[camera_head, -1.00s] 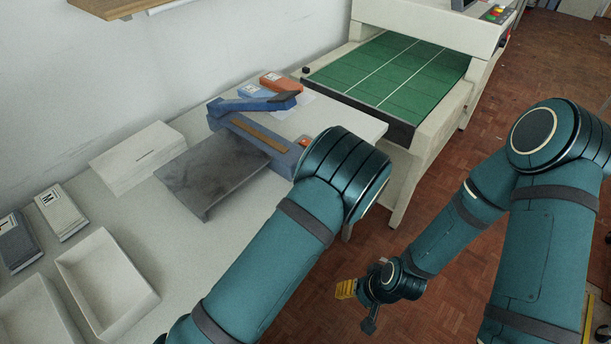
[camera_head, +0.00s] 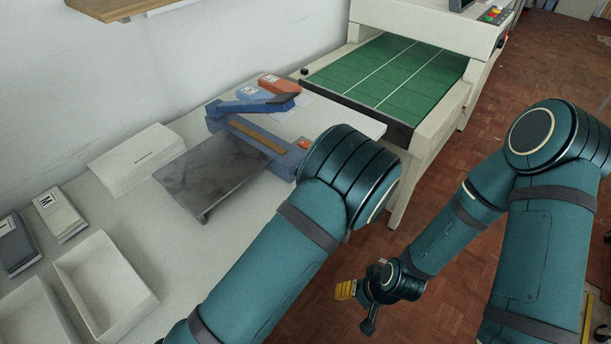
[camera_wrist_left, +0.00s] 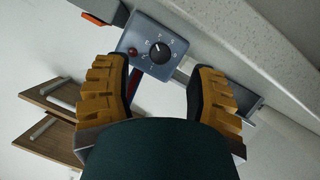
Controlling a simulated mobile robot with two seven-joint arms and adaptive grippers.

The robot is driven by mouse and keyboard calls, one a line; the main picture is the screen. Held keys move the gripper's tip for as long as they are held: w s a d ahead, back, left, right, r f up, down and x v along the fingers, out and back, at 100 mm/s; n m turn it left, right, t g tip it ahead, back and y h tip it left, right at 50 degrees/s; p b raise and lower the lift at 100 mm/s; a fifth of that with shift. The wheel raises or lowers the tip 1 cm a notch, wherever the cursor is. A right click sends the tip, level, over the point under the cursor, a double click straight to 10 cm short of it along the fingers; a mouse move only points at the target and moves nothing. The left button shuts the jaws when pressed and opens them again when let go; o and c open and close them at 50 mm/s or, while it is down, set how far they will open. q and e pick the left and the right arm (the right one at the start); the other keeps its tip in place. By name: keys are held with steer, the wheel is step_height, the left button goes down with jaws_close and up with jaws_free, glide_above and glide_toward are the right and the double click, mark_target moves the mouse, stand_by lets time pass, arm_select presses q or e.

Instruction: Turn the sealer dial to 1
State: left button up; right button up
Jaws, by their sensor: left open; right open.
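The blue heat sealer (camera_head: 262,138) stands on the white table in the head view, its arm raised. In the left wrist view the sealer's grey dial panel (camera_wrist_left: 153,47) shows a round black dial (camera_wrist_left: 159,53) with a white pointer and small marks around it; I cannot read the setting surely. My left gripper (camera_wrist_left: 158,85) is open, its yellow-padded fingers on either side below the panel, apart from the dial. In the head view my left gripper is hidden behind its arm. My right gripper (camera_head: 357,303) is open and empty over the floor.
A grey plate (camera_head: 212,178) lies in front of the sealer. White trays (camera_head: 108,284), a stack of white sheets (camera_head: 137,160) and labelled packs (camera_head: 60,213) are on the table. A conveyor machine with a green belt (camera_head: 395,68) stands beyond.

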arm_select(q)
steer(key=v, duration=0.8)
